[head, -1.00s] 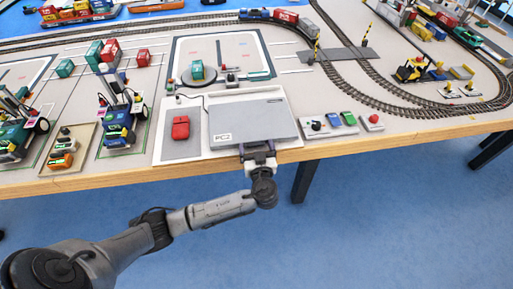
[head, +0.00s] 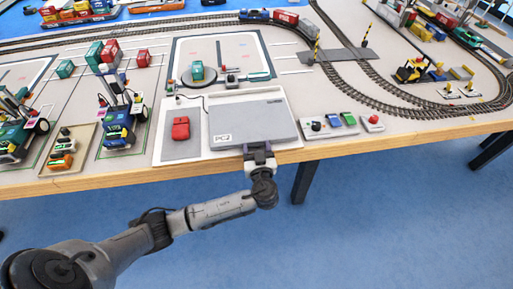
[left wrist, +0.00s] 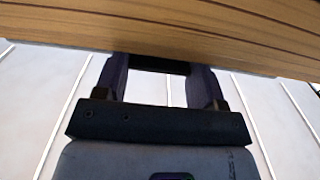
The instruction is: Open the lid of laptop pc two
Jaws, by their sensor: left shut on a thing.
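Laptop pc two (head: 255,121) is a flat grey slab marked "PC2" on a pale tray near the table's front edge in the head view. Its lid looks closed, lying flat. My left gripper (head: 258,149) is at the middle of the laptop's front edge, coming from the front, and is shut on the lid there. In the left wrist view its two dark fingers (left wrist: 162,72) stand apart, with their tips by the wooden table edge (left wrist: 180,32). My right gripper is not in view.
A red mouse (head: 181,128) lies on a grey pad left of the laptop. A small button panel (head: 330,124) and a red button (head: 373,123) are to its right. A model turntable (head: 198,76) stands behind it. Railway track (head: 400,105) curves on the right.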

